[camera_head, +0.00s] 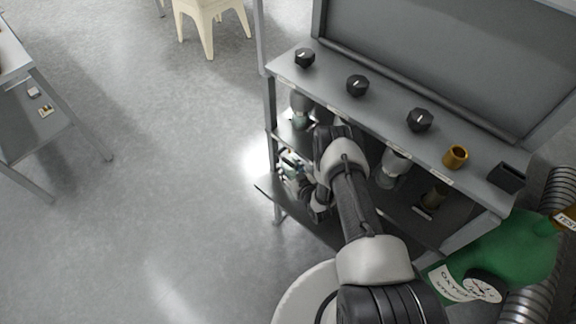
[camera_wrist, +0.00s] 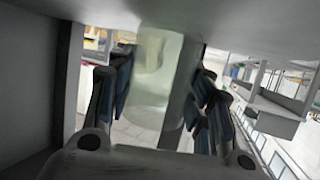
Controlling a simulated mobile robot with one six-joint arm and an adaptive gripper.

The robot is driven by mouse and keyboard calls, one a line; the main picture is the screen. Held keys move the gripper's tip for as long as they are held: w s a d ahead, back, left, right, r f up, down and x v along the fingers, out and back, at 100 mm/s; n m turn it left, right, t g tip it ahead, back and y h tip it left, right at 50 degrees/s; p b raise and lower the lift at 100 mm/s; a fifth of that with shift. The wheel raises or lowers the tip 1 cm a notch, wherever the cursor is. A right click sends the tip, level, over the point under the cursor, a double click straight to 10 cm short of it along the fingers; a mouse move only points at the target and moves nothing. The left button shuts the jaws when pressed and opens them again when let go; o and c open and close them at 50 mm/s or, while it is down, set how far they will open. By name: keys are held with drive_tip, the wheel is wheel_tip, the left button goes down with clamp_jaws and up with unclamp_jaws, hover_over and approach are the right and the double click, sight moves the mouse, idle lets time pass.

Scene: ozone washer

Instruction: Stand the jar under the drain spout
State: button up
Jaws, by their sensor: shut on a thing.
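In the wrist view a pale, see-through jar (camera_wrist: 150,95) stands between the blue-padded fingers of my gripper (camera_wrist: 160,92), which is shut on it. The upper end of the jar meets the grey surface at the top of the picture. In the head view my arm reaches down into the open front of the grey washer bench (camera_head: 320,75). My gripper (camera_head: 312,205) is low at the bench's left part, mostly covered by my own arm, and the jar cannot be made out clearly there. I cannot pick out the drain spout for certain in either view.
Under the bench top are a glass vessel (camera_head: 392,165) and a brass-coloured fitting (camera_head: 435,195). Black knobs (camera_head: 357,85) and a brass cup (camera_head: 456,157) are on top. The floor (camera_head: 170,190) to the left is clear.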

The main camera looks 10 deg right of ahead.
drive_tip(key=shift+s+r, duration=0.15)
drive_tip(key=o, duration=1.2)
drive_tip(key=shift+f, duration=0.2)
drive_tip(key=shift+o, duration=0.2)
